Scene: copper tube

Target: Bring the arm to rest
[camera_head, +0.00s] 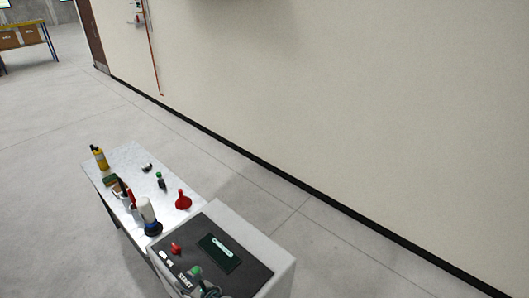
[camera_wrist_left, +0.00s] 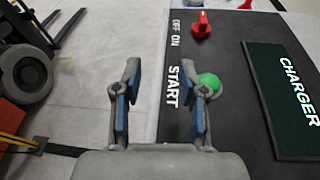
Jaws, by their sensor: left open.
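My left gripper (camera_head: 209,289) shows at the bottom edge of the head view, over the front of the machine's dark panel. In the left wrist view my left gripper (camera_wrist_left: 162,100) has its two blue-padded fingers apart with nothing between them. A green button (camera_wrist_left: 209,81) shows just beside the right finger, which partly overlaps it; I cannot tell whether they touch. The green button (camera_head: 195,271) also shows next to the gripper in the head view. A red switch (camera_wrist_left: 201,24) is marked OFF and ON. My right gripper is not in view.
The grey machine (camera_head: 275,262) adjoins a white table (camera_head: 128,157) with a red funnel (camera_head: 183,200), a yellow bottle (camera_head: 100,158) and other small items. A forklift (camera_wrist_left: 30,70) shows in the left wrist view. Floor is clear between table and wall.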

